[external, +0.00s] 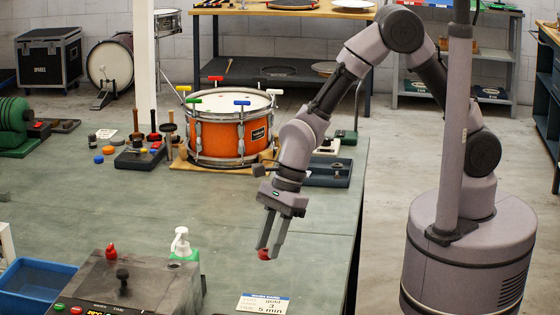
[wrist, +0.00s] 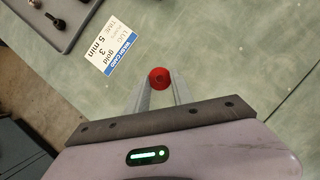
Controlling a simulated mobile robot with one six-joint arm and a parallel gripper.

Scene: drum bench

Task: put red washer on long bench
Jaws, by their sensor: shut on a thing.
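My gripper (external: 266,250) is shut on the red washer (external: 264,254) and holds it between its fingertips, over the front right part of the green-topped long bench (external: 95,215). In the wrist view the red washer (wrist: 159,78) shows as a round red piece with a darker middle, between the two grey fingers (wrist: 158,92). The bench top (wrist: 225,60) lies beyond it. I cannot tell how far the washer is above the surface.
A work card (external: 262,303) lies on the bench near the gripper. A dark control box (external: 150,280), a white-topped bottle (external: 182,242) and a blue bin (external: 35,280) stand to the left. An orange drum (external: 215,138) stands behind. The middle of the bench is clear.

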